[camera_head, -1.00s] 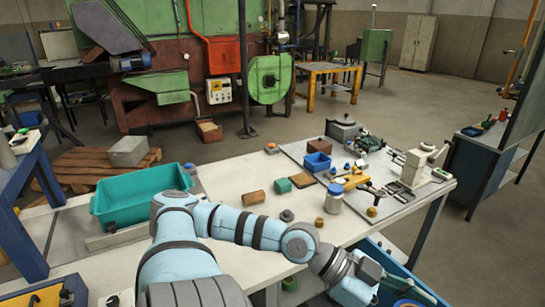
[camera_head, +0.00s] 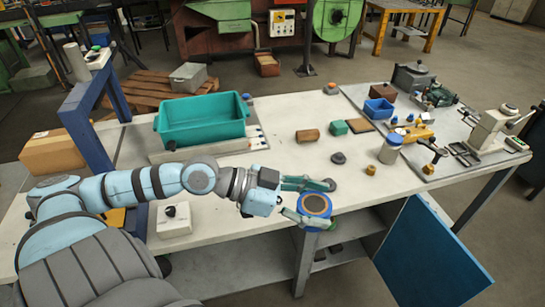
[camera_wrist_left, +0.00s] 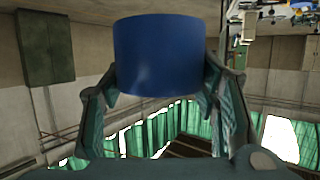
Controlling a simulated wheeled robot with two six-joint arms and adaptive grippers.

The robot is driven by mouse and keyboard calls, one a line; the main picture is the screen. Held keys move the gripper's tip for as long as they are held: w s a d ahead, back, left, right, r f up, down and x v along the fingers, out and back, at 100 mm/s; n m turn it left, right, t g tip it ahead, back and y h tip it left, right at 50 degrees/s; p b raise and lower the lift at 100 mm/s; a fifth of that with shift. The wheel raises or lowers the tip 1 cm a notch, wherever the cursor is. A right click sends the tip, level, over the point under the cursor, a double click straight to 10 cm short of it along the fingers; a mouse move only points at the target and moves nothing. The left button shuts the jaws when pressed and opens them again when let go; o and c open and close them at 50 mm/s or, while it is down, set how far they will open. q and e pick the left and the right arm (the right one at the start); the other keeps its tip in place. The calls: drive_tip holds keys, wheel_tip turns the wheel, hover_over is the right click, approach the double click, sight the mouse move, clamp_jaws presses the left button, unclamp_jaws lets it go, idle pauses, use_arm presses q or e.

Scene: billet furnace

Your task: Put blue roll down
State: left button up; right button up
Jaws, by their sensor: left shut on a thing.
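The blue roll (camera_head: 314,206) is a short blue cylinder with a brown centre on its top face. My left gripper (camera_head: 311,203) is shut on it and holds it at the front edge of the white table (camera_head: 270,165), in the head view. In the left wrist view the blue roll (camera_wrist_left: 158,55) sits between the two fingers of the left gripper (camera_wrist_left: 160,85). I cannot tell from the head view how far the roll is above the table's height. My right gripper is not in view.
A teal bin (camera_head: 203,122) stands at the back left of the table. A blue panel (camera_head: 428,257) leans below right.

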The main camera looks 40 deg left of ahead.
use_arm(q)
drive_tip(key=w+a+f+n+t+y+b, duration=0.3)
drive_tip(key=w+a+f+n+t+y, duration=0.1)
drive_tip(key=w+a, duration=0.8)
drive_tip(key=shift+a+f+n+y, duration=0.15)
drive_tip(key=shift+f+n+y, duration=0.05)
drive_tip(key=shift+n+y, duration=0.8)
drive_tip(key=w+a+n+y, duration=0.2)
drive_tip(key=a, duration=0.1)
drive_tip(key=w+a+f+n+y+b, duration=0.1)
drive_tip(key=w+a+n+y, duration=0.1)
drive_tip(key=a, duration=0.2)
drive_tip(key=w+a+f+n+t+y, duration=0.1)
drive_tip(key=w+a+n+y, duration=0.1)
drive_tip(key=a+y, duration=0.1)
drive_tip(key=shift+w+a+f+b, duration=0.15)
drive_tip(key=shift+w+f+b, duration=0.1)
drive_tip(key=shift+w+b, duration=0.1)
drive_tip(key=shift+n+y, duration=0.3)
drive_tip(key=f+b, duration=0.1)
drive_tip(key=f, duration=0.5)
drive_tip(key=f+b, duration=0.1)
drive_tip(key=f, duration=0.6)
drive_tip(key=f+b, duration=0.2)
drive_tip(key=f, duration=0.5)
drive_tip(key=shift+a, duration=0.25)
drive_tip(key=shift+r, duration=0.1)
drive_tip(key=shift+f, duration=0.2)
drive_tip(key=o, duration=1.2)
